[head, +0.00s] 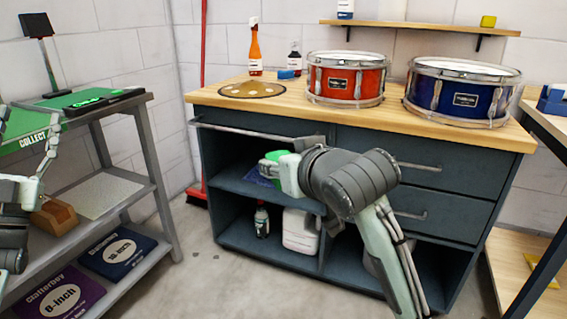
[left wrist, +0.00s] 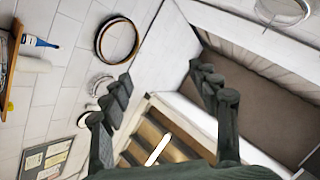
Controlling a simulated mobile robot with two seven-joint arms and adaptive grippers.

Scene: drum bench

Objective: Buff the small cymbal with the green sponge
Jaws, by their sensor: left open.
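A bronze cymbal (head: 252,89) lies flat on the wooden bench top, left of the drums. A bright green block (head: 272,157), which looks like the green sponge, shows at the open upper shelf under the bench. My right gripper (head: 287,173) is at that shelf beside the green block. Its fingers are hard to make out, so I cannot tell whether it grips the block. My left gripper (head: 28,130) is at the left edge of the head view, in front of the green-topped rack. It is open and empty in the left wrist view (left wrist: 160,75).
A red drum (head: 345,78) and a blue drum (head: 462,92) occupy the bench's right. An orange spray bottle (head: 254,50) and a small blue item (head: 288,74) stand behind the cymbal. A white jug (head: 300,231) stands on the lower shelf. The grey rack (head: 150,170) is at left.

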